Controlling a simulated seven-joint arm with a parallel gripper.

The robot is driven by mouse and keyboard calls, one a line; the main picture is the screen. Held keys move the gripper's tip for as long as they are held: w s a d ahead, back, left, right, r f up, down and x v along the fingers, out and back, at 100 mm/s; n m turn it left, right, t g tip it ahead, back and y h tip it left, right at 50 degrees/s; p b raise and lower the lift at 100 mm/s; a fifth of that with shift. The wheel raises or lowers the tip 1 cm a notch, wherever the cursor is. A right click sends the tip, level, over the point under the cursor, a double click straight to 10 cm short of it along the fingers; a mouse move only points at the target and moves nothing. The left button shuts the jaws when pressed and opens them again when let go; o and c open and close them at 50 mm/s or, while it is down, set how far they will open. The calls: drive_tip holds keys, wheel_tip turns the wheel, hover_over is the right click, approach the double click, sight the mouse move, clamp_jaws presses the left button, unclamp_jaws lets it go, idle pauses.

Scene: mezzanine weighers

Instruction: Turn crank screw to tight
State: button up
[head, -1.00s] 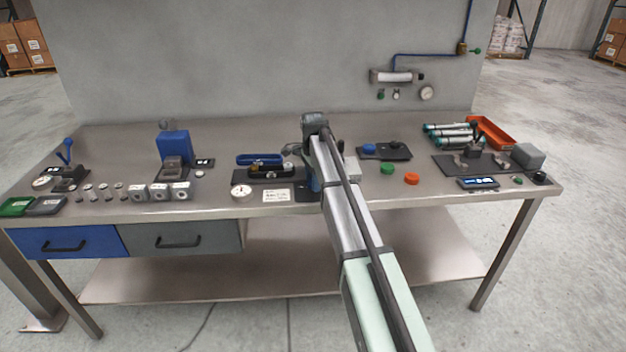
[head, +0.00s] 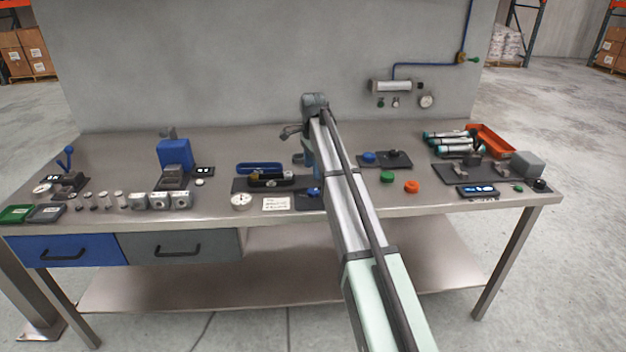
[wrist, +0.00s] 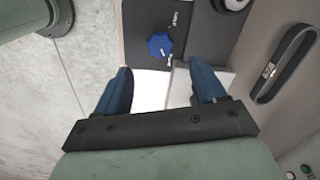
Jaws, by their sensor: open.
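No part is clearly recognisable as the crank screw. A blue faceted knob (wrist: 160,45) sits on a dark plate beyond my fingers in the wrist view, with small white lettering beside it. A blue knob also shows beside my arm in the head view (head: 314,191). My gripper (wrist: 162,88) is open, its two blue fingers well apart. Pale flat surfaces show between and behind the fingers; I cannot tell whether anything touches them. In the head view my arm reaches over the bench and hides most of the gripper.
A black fixture (head: 270,181), a dial gauge (head: 241,201) and a white card (head: 276,204) are left of my arm. A green button (head: 387,177) and an orange button (head: 411,187) are to its right. A clamp plate (head: 450,176) and an orange tray (head: 493,140) stand farther right.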

drive_tip(key=shift+r, duration=2.65)
drive_tip(key=shift+s, duration=0.1)
drive_tip(key=s+a+f+n+y, duration=0.15)
drive_tip(key=s+a+f, duration=0.25)
drive_tip(key=s+f, duration=0.9)
drive_tip(key=s+d+f+n+g, duration=0.1)
drive_tip(key=s+d+f+n, duration=0.1)
drive_tip(key=s+f, duration=0.65)
drive_tip(key=s+d+f+n+g, duration=0.15)
drive_tip(key=s+f, duration=0.25)
drive_tip(key=f, duration=0.9)
drive_tip(key=s+d+f+n+g, duration=0.1)
drive_tip(key=s+d+f+n, duration=0.15)
drive_tip(key=s+f, duration=0.6)
drive_tip(key=s+d+f+n+g, duration=0.1)
drive_tip(key=s+d+f+n, duration=0.1)
drive_tip(key=s+f, duration=0.4)
drive_tip(key=s+d+f+n+g+h, duration=0.1)
drive_tip(key=s+f, duration=0.5)
drive_tip(key=s, duration=0.7)
drive_tip(key=s+d+f+n+g, duration=0.1)
drive_tip(key=s+d+f+n, duration=0.2)
drive_tip(key=s+f, duration=0.3)
drive_tip(key=s+n, duration=0.1)
drive_tip(key=s, duration=0.2)
drive_tip(key=shift+s+d+f, duration=0.15)
drive_tip(key=shift+s+d, duration=0.2)
drive_tip(key=shift+s, duration=0.05)
drive_tip(key=shift+h, duration=0.25)
